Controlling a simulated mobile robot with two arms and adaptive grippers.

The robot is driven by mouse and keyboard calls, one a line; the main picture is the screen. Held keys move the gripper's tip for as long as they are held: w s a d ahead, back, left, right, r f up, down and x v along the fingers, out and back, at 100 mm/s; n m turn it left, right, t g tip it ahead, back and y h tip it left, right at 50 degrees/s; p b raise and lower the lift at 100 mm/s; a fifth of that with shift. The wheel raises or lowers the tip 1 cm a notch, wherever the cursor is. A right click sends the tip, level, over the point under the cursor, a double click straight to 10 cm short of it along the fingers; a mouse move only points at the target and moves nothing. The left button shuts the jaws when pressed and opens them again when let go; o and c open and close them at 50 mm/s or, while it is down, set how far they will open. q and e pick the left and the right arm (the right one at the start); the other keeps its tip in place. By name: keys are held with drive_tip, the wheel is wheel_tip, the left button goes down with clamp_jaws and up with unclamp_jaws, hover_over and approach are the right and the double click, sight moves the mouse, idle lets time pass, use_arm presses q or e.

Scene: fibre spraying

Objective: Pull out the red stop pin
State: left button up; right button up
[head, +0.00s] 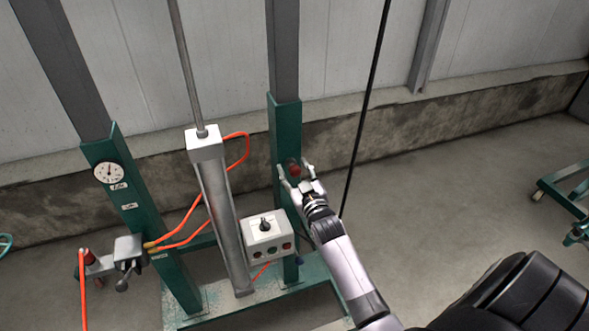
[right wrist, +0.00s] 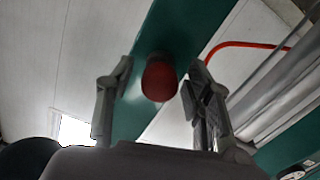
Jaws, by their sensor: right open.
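The red stop pin (head: 295,171) shows as a small red knob on the right green post (head: 284,130) in the head view. In the right wrist view the red knob (right wrist: 159,79) lies between the two fingers, nearer the right-hand one. My right gripper (head: 293,177) is open around the knob, with a finger on each side. I cannot tell whether a finger touches it. The pin's shaft is hidden behind the knob. My left gripper is not in view.
A control box (head: 267,236) with a black knob and buttons stands just left of my right arm. A metal cylinder (head: 222,215) stands between the posts, with orange hoses (head: 190,222). A black cable (head: 366,110) hangs right of the post. Floor at right is mostly clear.

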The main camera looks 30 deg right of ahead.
drive_tip(key=shift+w, duration=0.1)
drive_tip(key=shift+c, duration=0.2)
clamp_jaws()
idle(0.5)
